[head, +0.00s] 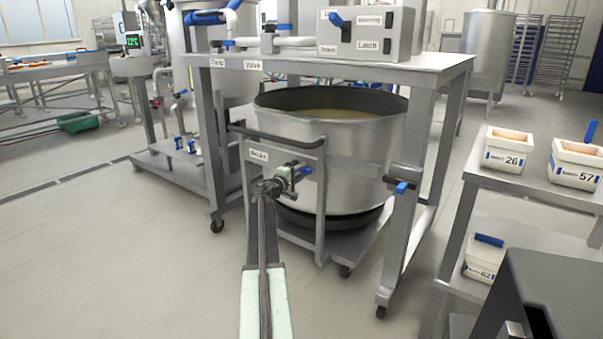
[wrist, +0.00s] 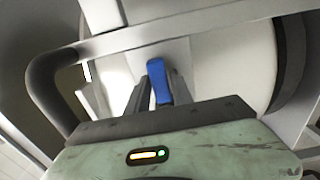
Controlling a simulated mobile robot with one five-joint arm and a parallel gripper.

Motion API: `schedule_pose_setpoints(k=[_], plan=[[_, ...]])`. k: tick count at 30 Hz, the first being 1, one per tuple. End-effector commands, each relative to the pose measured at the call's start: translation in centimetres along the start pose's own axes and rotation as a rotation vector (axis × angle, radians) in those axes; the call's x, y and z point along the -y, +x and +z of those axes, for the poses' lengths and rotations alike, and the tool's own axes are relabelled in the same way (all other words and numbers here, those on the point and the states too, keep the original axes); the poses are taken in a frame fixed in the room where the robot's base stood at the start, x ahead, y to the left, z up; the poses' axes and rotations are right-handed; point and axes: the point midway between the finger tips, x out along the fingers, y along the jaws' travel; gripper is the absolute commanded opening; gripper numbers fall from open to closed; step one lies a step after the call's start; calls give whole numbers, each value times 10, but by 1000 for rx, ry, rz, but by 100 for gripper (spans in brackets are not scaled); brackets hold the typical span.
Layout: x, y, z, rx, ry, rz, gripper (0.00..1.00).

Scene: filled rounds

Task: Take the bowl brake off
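The large steel bowl (head: 345,145) stands on its wheeled frame under the steel table, with yellowish contents inside. A plate that seems to read "Brake" (head: 258,156) is on the frame's front left. Beside it is a blue brake lever (head: 306,171), partly hidden by my gripper (head: 290,174). In the wrist view the blue lever (wrist: 158,80) lies between the two dark fingers of my gripper (wrist: 160,88). The fingers are close along both its sides. I cannot tell whether they press on it.
A dark push handle (head: 277,138) runs just above my gripper. Another blue handle (head: 402,187) is at the bowl's right. The table carries a control box (head: 368,35) and a "Valve" label (head: 253,65). A shelf with white tubs (head: 508,150) stands right. Floor at left is clear.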

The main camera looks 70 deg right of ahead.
Motion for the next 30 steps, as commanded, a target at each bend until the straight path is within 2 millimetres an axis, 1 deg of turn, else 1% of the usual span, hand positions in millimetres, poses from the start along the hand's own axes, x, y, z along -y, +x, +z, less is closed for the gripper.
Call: schedule_pose_setpoints(k=[1, 2, 3, 30], plan=[[0, 0, 0, 0, 0, 0, 10], [0, 0, 0, 0, 0, 0, 2], [0, 0, 0, 0, 0, 0, 0], [0, 0, 1, 3, 1, -1, 0]])
